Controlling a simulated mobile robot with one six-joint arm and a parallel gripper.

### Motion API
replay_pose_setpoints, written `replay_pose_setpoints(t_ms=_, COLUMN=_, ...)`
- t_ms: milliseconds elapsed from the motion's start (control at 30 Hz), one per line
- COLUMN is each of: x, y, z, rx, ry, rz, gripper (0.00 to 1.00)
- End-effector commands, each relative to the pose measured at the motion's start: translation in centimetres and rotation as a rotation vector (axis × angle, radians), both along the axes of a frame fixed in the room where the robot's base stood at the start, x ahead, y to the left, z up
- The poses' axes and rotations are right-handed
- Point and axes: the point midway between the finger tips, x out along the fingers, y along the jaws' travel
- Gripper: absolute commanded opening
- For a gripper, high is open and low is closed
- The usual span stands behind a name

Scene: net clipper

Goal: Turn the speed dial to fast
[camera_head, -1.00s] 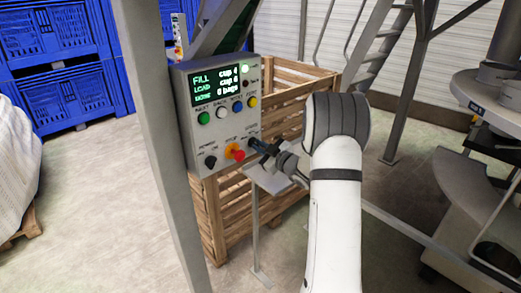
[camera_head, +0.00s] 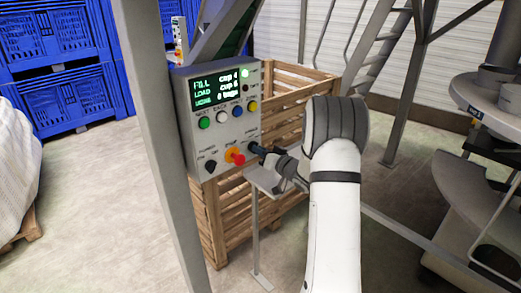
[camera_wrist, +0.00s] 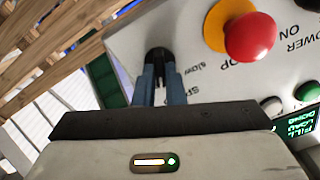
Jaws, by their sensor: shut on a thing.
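The speed dial (camera_wrist: 158,53) is a black knob on the grey control panel (camera_head: 200,140). In the wrist view the word "slow" is printed beside it, and part of the word "SPEED" shows near my fingers. My gripper (camera_wrist: 159,76) is shut on the dial, with a blue-grey finger on either side of it. In the head view my gripper (camera_head: 259,150) reaches the panel's lower right corner and hides most of the dial. The "fast" mark is hidden, and the dial's pointer cannot be made out.
A red emergency stop button (camera_head: 236,156) on a yellow base sits close to the dial. A black power knob (camera_head: 210,167) and several coloured buttons are also on the panel. A wooden crate (camera_head: 290,107) stands behind, and a grey post (camera_head: 160,130) stands at left.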

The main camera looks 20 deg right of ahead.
Motion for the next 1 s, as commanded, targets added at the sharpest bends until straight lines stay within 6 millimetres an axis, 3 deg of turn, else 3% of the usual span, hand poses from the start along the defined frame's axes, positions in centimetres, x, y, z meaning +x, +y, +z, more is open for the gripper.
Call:
replay_pose_setpoints(t_ms=500, x=0.06, y=-0.12, z=0.19, rx=0.302, ry=0.114, rz=-0.002, gripper=0.00)
replay_pose_setpoints(t_ms=1000, x=0.08, y=-0.14, z=0.15, rx=0.353, ry=0.134, rz=-0.001, gripper=0.00)
